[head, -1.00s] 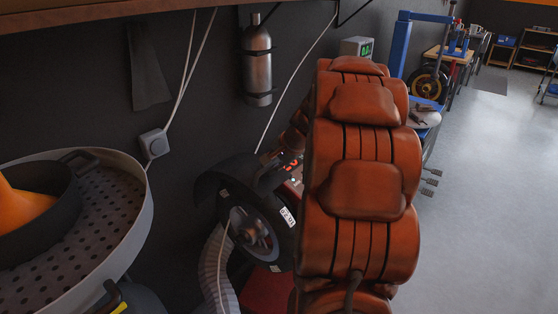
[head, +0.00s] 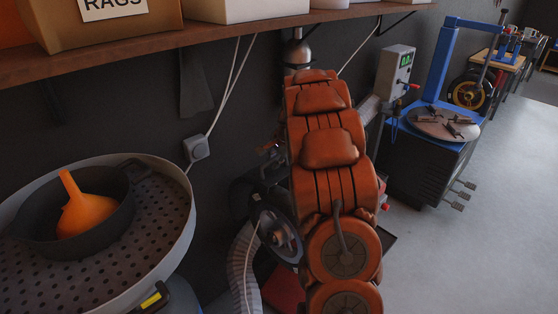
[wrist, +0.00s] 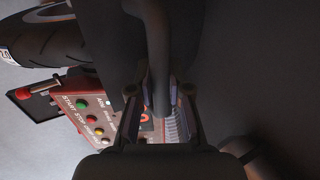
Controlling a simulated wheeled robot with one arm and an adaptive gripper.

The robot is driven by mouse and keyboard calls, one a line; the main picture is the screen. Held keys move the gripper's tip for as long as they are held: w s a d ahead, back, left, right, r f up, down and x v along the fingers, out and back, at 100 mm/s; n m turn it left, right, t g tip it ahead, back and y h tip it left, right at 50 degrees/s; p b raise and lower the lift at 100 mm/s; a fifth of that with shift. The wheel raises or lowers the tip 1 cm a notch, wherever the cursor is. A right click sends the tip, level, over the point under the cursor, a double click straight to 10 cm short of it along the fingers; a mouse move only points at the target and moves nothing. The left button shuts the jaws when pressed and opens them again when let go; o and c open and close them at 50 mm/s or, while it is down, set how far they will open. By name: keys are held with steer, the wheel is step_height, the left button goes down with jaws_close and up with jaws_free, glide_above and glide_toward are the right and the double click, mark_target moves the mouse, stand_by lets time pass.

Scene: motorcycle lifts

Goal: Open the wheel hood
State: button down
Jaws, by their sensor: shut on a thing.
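The wheel hood is a dark curved cover on the wheel balancer. In the wrist view a dark bar-like part of the hood (wrist: 158,50) runs down between my fingertips. My gripper (wrist: 160,105) is shut on it, one finger on each side. In the head view my orange arm hides the gripper and most of the hood. The wheel (head: 281,236), with a black tyre and a grey rim, shows just left of my arm. I cannot clearly tell the hood's angle there.
The balancer's red panel (wrist: 88,118) with coloured buttons lies close to my fingers. A round grey tub (head: 180,225) with an orange funnel (head: 84,208) stands at left. A wooden shelf (head: 215,42) runs above. A blue tyre changer (head: 430,150) stands at right; floor beyond is clear.

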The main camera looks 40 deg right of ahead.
steer(key=shift+w+f, duration=0.1)
steer(key=shift+w, duration=1)
steer(key=c, duration=1.1)
jaws_free()
steer(key=v, duration=1.2)
steer(key=shift+f, duration=0.1)
